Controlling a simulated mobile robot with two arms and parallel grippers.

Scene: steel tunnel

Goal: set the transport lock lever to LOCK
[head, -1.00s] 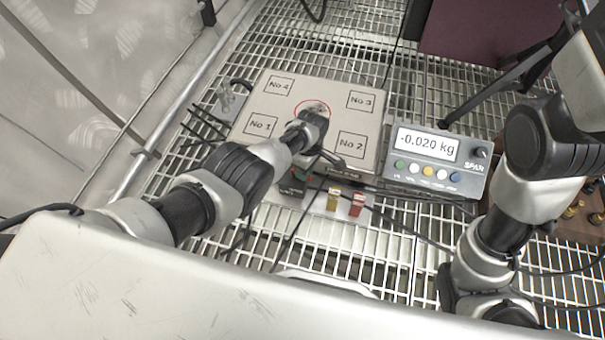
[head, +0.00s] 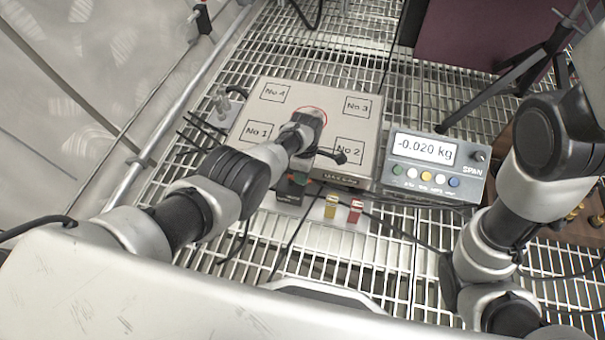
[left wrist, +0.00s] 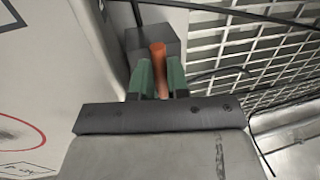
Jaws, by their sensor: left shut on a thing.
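The orange lever (left wrist: 158,57) stands at a dark grey block (left wrist: 150,42) beside the pale side of the weighing platform in the left wrist view. My left gripper (left wrist: 160,82) has its green fingers on either side of the lever and is shut on it. In the head view my left gripper (head: 297,178) is low at the platform's front edge, mostly behind my own wrist, and the lever cannot be made out there. No LOCK marking is readable. My right gripper is not in view; only my right arm shows.
The platform (head: 362,133) has squares marked No 1 to No 4. A display box (head: 422,172) reading -0.020 kg stands to its right. A yellow block (head: 331,206) and a red block (head: 355,210) sit in front. Cables cross the grating floor.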

